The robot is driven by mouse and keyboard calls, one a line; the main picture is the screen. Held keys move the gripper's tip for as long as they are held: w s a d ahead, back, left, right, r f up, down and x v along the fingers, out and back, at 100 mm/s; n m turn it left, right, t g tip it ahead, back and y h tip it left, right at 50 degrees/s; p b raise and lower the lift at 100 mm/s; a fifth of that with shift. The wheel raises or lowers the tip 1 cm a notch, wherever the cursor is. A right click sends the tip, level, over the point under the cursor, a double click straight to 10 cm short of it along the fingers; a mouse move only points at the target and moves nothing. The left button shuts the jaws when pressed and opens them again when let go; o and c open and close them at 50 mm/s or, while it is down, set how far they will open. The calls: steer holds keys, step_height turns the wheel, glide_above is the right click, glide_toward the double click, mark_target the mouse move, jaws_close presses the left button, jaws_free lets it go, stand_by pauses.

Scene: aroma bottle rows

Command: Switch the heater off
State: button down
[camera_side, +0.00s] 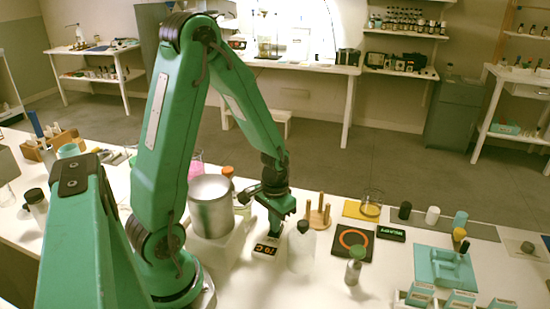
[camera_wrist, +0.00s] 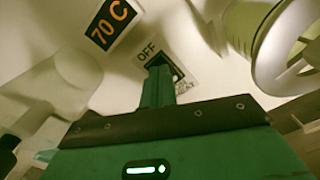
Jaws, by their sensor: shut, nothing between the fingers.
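A dark label plate reading "OFF" (camera_wrist: 148,50) lies on the white surface in the wrist view, with more lettering at its lower right. My gripper (camera_wrist: 158,78) is shut and empty, its fingertips over this plate, hiding most of the middle where a switch lever may be. I cannot tell whether the tips touch it. A black display reads "70 C" in orange (camera_wrist: 110,22) beside the plate.
A white bottle with a dark cap (camera_side: 301,252) stands close to the right of my gripper. A wooden peg stand (camera_side: 318,216), a black pad with an orange ring (camera_side: 352,243) and a small capped jar (camera_side: 355,268) are further right.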

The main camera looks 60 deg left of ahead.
step_height(320, 180, up, 7)
steer(key=shift+f, duration=0.2)
stand_by(0.8)
steer(key=shift+r, duration=0.1)
steer(key=s+d+r+m+t, duration=0.1)
steer(key=s+d+r+t, duration=0.1)
steer(key=d+r, duration=0.3)
steer(key=s+d+r+m+t, duration=0.2)
steer(key=s+d+r+t, duration=0.1)
steer(key=r, duration=0.8)
steer(key=shift+s+d+r+t, duration=0.15)
steer(key=shift+s+d+t, duration=0.15)
steer(key=shift+s+d, duration=0.6)
steer(key=shift+w, duration=0.1)
